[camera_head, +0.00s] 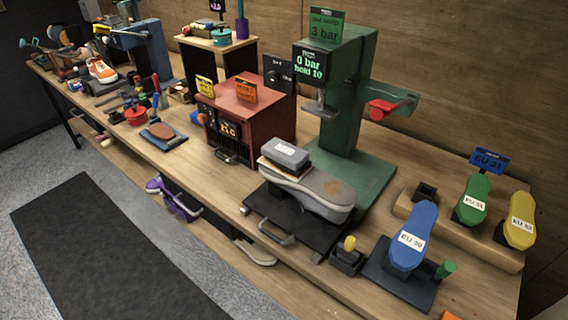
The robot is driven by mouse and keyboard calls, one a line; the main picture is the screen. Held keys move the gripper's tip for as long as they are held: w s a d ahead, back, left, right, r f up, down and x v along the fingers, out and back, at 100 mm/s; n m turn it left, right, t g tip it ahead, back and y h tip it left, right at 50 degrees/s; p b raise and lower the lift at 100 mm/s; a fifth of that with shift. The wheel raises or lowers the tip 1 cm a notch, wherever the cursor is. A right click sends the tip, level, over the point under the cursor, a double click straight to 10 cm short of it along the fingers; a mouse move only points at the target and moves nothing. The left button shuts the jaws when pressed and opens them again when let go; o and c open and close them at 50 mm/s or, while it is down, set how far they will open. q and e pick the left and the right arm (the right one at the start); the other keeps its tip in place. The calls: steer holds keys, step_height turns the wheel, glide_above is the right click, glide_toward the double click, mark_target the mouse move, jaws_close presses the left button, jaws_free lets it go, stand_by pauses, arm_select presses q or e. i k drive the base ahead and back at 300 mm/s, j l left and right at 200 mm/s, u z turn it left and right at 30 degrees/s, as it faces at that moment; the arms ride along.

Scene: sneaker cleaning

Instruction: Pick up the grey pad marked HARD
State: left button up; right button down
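A grey block-shaped pad (286,152) with a small white label lies at the centre of the head view. The label is too small to read surely. The pad rests on the left end of a larger grey sole-shaped piece (325,188) with a brown mark. That piece lies on a black sliding tray (262,208) with a front handle, at the foot of a green press (344,90). Neither of my grippers is in view.
A red box oven (262,125) stands left of the pad. The press has a red lever (390,108) and a display reading 0 bar. Blue (413,235), green (474,196) and yellow (521,215) lasts stand at right. A dark mat (95,250) covers the floor in front.

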mark_target(289, 155)
steer(key=j+z, duration=0.15)
steer(key=z, duration=0.2)
steer(key=j+z, duration=0.2)
steer(key=z, duration=0.15)
steer(key=j+z, duration=0.2)
steer(key=z, duration=0.15)
